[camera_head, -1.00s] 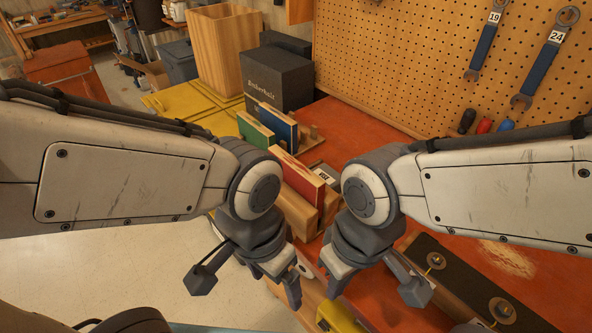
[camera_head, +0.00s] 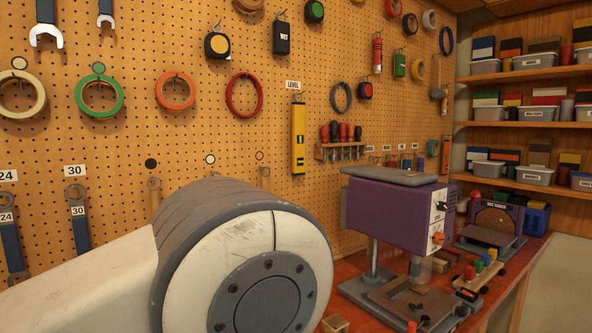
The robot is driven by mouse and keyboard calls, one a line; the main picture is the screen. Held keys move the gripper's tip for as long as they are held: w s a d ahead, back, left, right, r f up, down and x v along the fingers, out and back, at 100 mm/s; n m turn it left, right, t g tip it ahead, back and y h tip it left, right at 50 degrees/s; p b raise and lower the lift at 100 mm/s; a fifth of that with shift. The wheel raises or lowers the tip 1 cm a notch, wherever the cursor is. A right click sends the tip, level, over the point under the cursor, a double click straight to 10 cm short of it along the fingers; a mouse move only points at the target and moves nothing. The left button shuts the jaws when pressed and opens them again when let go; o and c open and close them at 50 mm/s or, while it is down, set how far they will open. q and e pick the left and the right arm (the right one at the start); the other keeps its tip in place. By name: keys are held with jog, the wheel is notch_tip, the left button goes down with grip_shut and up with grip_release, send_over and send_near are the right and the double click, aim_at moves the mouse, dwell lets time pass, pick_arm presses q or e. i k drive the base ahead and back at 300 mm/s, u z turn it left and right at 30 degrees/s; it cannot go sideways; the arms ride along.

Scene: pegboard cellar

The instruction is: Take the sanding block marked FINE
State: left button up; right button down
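No block with a readable FINE mark shows in the head view. A small wooden holder (camera_head: 477,279) with several red, yellow, green and blue pieces stands on the bench at the right, between the drill press and the disc sander. Any lettering on these pieces is too small to read. Neither of my grippers is in view. A large white and grey joint of one of my arms fills the lower left and hides the bench behind it.
A purple drill press (camera_head: 398,215) stands on the orange bench (camera_head: 513,290). A disc sander (camera_head: 492,226) is behind it at the right. A pegboard (camera_head: 210,130) holds tapes, wrenches and a yellow level (camera_head: 298,138). Shelves with bins (camera_head: 533,114) fill the far right.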

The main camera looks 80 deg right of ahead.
aim_at(406, 164)
jog(key=k, duration=0.25)
jog(key=u, duration=1.35)
jog(key=i, duration=0.75)
jog(key=z, duration=4.6)
jog(key=i, duration=0.5)
jog(key=z, duration=0.1)
